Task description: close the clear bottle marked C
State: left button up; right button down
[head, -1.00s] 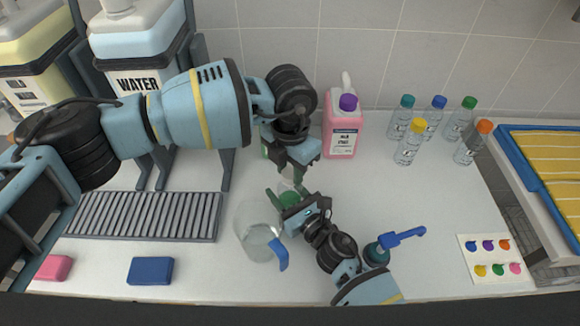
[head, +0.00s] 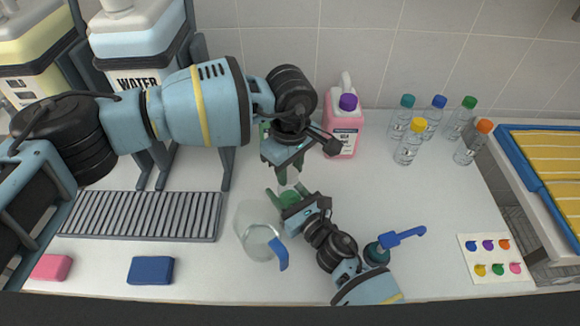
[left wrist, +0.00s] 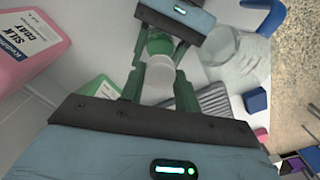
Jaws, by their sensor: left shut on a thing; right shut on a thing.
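My left gripper (head: 287,177) points down over the counter, above my right gripper (head: 287,202). In the left wrist view, the left gripper (left wrist: 160,85) has its green fingers around a whitish, cap-like piece (left wrist: 159,71). My right gripper is shut on what looks like the clear bottle, directly below that piece, with green showing there (left wrist: 160,44). The bottle is mostly hidden by fingers, and its mark cannot be read. The whitish piece seems in line with the bottle and close to it; whether it is seated cannot be told.
A clear jug (head: 256,238) with a blue handle stands close left of the right gripper. A pink bottle (head: 343,138) stands behind. Several capped bottles (head: 407,150) stand at back right. A blue block (head: 151,271) lies front left. The counter at centre right is clear.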

pick_arm(q)
jog(key=m, duration=1.1)
jog(key=o, duration=1.2)
notch_tip(320, 180, up, 12)
pick_arm(e)
jog(key=c, duration=0.6)
grip_release()
jog(key=shift+o, duration=0.2)
